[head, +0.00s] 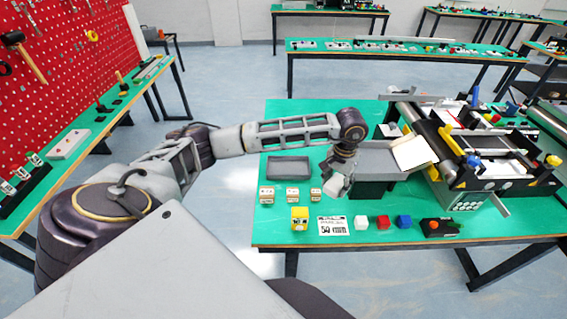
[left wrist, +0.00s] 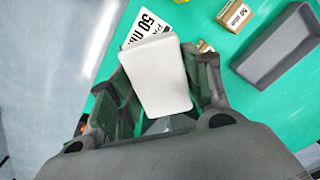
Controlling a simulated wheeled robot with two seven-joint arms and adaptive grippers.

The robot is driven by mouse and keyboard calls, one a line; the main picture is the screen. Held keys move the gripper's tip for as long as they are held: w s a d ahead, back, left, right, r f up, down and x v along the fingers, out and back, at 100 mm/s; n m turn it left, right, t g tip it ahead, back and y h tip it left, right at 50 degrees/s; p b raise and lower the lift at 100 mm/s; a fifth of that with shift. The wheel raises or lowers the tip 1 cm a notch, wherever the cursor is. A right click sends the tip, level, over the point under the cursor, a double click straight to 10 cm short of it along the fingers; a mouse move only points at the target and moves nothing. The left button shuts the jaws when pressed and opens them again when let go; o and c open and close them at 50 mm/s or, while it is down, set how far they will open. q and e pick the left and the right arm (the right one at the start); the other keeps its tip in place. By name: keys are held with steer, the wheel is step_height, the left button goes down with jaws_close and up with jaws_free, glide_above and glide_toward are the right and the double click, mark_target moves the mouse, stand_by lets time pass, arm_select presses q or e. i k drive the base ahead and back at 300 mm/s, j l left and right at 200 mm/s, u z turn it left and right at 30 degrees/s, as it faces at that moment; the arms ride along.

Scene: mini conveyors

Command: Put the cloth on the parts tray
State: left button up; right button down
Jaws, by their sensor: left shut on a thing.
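My left gripper (head: 341,180) is shut on a pale, folded-looking cloth (head: 336,188). In the left wrist view the cloth (left wrist: 158,76) is a light grey-white slab between the two fingers (left wrist: 157,90). It is held over the front part of the green table, and its exact height is hard to tell. The parts tray (head: 288,159), a shallow dark grey rectangle, lies on the table left of the gripper, apart from the cloth. The tray also shows at the upper right of the left wrist view (left wrist: 256,72) and looks empty. My right gripper is not in view.
Small labelled boxes (head: 292,195) stand in front of the tray. A yellow block (head: 299,219), a "50" card (head: 337,226) and white, red and blue cubes line the front. A grey chute (head: 385,161) and mini conveyor (head: 480,150) fill the right side.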

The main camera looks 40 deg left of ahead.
mark_target(282, 169)
steer(key=j+z, duration=0.3)
steer(key=j, duration=1)
steer(key=i, duration=0.05)
